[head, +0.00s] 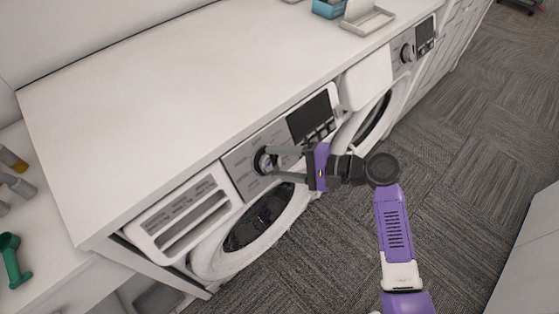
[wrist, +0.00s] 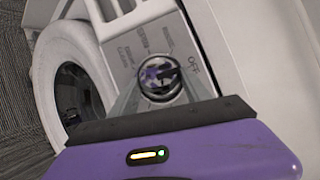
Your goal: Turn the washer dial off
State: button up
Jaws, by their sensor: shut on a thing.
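The washer (head: 190,212) stands under a white counter, with a grey control panel on its front. Its round dial (head: 263,161) sits on that panel, left of a dark display. In the wrist view the dial (wrist: 161,80) is a dark, shiny knob with printed labels around it, and "OFF" is readable to its upper right. My gripper (head: 274,162) reaches the panel from the right and is shut on the dial, one finger on each side. The fingers hide part of the dial's rim, and I cannot tell which label its pointer faces.
A second machine with its own dial (head: 407,53) stands farther right. The white counter top (head: 150,90) is mostly bare, with a blue box (head: 329,8) and a grey tray (head: 368,19) at its far end. Carpet floor is open at right.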

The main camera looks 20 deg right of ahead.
jog(key=shift+s+a, duration=0.1)
dwell(0.5)
jog(key=o, duration=1.4)
jog(key=b+v, duration=0.1)
jog(key=v, duration=0.6)
jog(key=shift+s+d+r, duration=0.1)
jog(key=shift+s+d, duration=0.1)
jog(key=shift+d, duration=0.1)
